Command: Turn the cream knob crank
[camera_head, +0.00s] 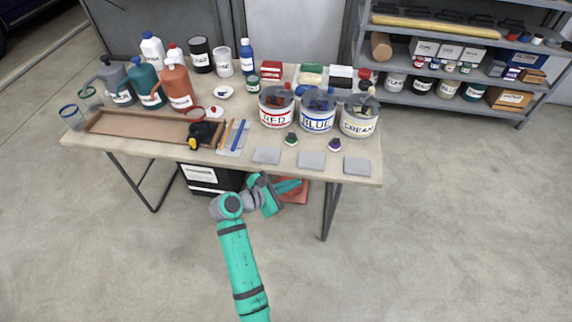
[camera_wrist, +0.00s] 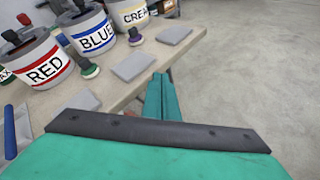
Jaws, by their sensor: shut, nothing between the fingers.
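The cream can (camera_head: 358,126), a white can labelled CREAM, stands at the right end of a row of three on the table. Its grey top carries a crank with a small cream knob (camera_head: 371,90). In the wrist view only the lower part of the cream can (camera_wrist: 130,15) shows at the top edge, and its crank is out of frame. My gripper (camera_head: 299,183) is below and in front of the table's front edge, apart from the cans. Its teal fingers (camera_wrist: 163,95) are together with nothing between them.
The red can (camera_head: 276,118) and blue can (camera_head: 317,121) stand left of the cream can. Jugs, bottles and a wooden tray (camera_head: 104,128) fill the left. The floor right of the table is clear.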

